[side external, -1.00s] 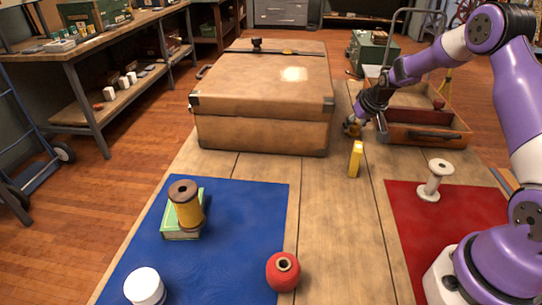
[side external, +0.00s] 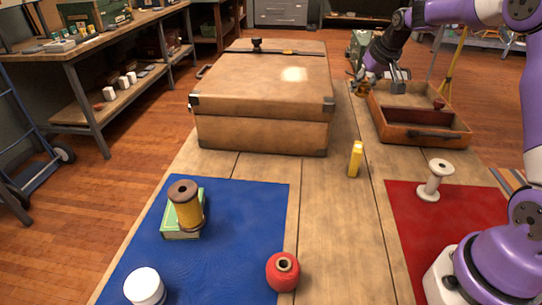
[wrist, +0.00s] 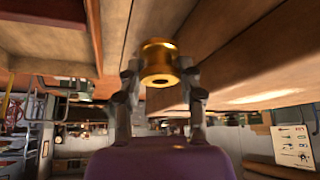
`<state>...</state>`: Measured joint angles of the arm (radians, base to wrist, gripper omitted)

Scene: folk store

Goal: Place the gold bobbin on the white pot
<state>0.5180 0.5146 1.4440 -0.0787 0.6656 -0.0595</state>
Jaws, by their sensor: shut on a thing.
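My gripper (wrist: 160,70) is shut on the gold bobbin (wrist: 158,58), a shiny metallic piece with a hole in its end face. In the side external view the bobbin (side external: 358,88) is small and partly hidden, held up at the far end of the table, by the back left corner of the open case. The white pot (side external: 145,287) is a round white jar with a pale top, upright on the blue mat at the front left. It stands far from my gripper, and nothing rests on it.
A closed brown suitcase (side external: 262,98) stands tall between my gripper and the blue mat (side external: 245,205). A yellow spool (side external: 187,208) stands on a green box (side external: 181,232). A red pot (side external: 283,271), yellow block (side external: 355,159), white spool (side external: 434,182) and open case (side external: 420,132) are nearby.

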